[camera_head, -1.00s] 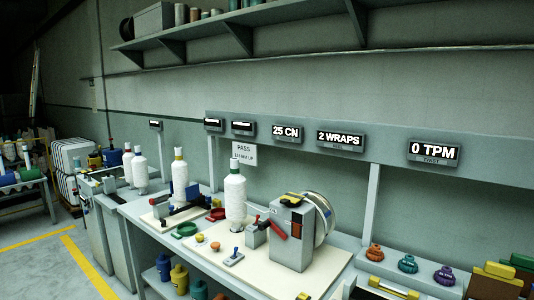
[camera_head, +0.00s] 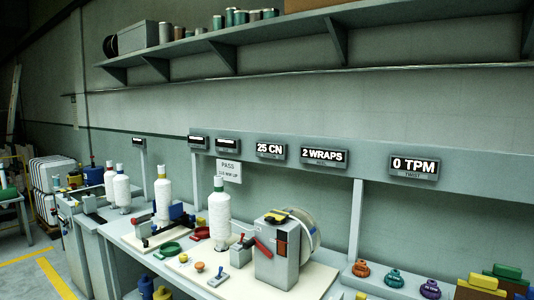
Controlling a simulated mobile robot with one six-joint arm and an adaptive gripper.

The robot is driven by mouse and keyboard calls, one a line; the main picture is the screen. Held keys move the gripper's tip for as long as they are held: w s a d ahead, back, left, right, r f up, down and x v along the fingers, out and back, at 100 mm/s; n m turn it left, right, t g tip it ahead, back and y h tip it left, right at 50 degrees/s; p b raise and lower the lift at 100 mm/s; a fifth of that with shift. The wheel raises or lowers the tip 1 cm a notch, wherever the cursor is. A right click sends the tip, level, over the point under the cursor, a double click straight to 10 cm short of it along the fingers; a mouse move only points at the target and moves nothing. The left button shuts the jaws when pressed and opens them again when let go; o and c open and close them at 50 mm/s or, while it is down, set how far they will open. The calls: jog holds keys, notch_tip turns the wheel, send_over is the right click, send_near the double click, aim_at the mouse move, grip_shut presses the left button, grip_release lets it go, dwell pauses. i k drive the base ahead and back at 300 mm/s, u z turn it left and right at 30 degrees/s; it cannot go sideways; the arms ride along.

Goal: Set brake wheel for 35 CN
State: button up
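A display reading 25 CN (camera_head: 270,149) is on the grey rail above the bench. Beside it are displays reading 2 WRAPS (camera_head: 324,155) and 0 TPM (camera_head: 414,166). On the bench, a grey machine box (camera_head: 279,250) carries a red lever (camera_head: 263,247), a yellow and black part (camera_head: 276,215) on top and a pale round wheel or drum (camera_head: 307,232) at its right side. I cannot tell which part is the brake wheel. A white yarn cone (camera_head: 220,218) stands upright to the left of the box. My gripper is not in view.
More yarn cones (camera_head: 163,195) stand to the left. Small knobs in orange (camera_head: 361,268), teal (camera_head: 394,278) and purple (camera_head: 430,289) sit on the right, near coloured blocks (camera_head: 483,283). A high shelf (camera_head: 230,42) runs along the wall. Floor with yellow lines (camera_head: 55,278) is free at left.

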aim_at(182, 258)
jog(key=k, duration=1.35)
jog(key=u, duration=0.25)
jog(key=i, duration=0.4)
jog(key=u, duration=0.6)
jog(key=i, duration=1.95)
jog(key=z, duration=0.6)
